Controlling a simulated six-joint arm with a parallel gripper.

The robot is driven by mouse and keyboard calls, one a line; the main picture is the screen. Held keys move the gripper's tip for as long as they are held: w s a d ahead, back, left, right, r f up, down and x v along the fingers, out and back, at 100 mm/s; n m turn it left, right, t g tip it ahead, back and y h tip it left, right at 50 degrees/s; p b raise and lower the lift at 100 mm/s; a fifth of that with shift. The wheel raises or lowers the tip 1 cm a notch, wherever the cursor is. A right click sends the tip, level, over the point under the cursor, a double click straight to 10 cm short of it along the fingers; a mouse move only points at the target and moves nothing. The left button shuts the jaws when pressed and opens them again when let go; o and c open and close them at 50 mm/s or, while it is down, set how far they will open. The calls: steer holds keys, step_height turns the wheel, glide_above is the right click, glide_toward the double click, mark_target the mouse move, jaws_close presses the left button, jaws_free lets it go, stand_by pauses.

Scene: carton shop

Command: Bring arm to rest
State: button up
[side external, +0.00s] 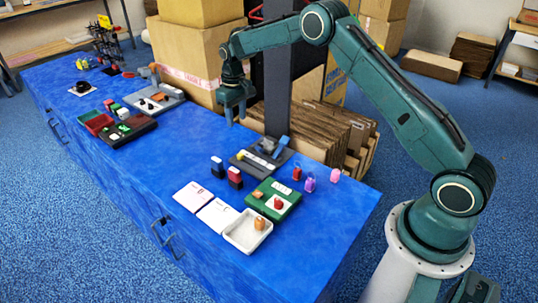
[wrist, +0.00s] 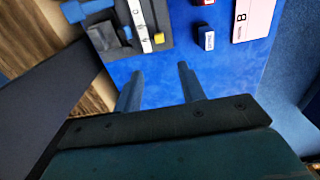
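My green arm reaches over the blue bench from the right in the side external view. My gripper (side external: 236,108) hangs above the back edge of the bench, pointing down, left of the dark column. In the wrist view my gripper (wrist: 158,85) shows two fingers set apart, with only blue bench top visible between them. It is open and holds nothing. No object touches the fingers.
A dark fixture (side external: 262,157) with a blue lever stands beside the column (side external: 279,90). Cards, a green tray (side external: 273,199) and a white tray (side external: 248,231) lie nearer. A dark tray (side external: 129,131) sits left. Cartons (side external: 185,55) stand behind. Bench top below the gripper is clear.

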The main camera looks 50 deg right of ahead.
steer(key=s+a+r+t, duration=0.1)
steer(key=s+a+r, duration=0.1)
steer(key=s+r, duration=0.75)
steer(key=s+a+r+t, duration=0.25)
steer(key=s+r, duration=0.45)
steer(key=r, duration=0.6)
steer(key=s+a+t, duration=0.2)
steer(key=s+a, duration=0.1)
steer(key=s, duration=2.3)
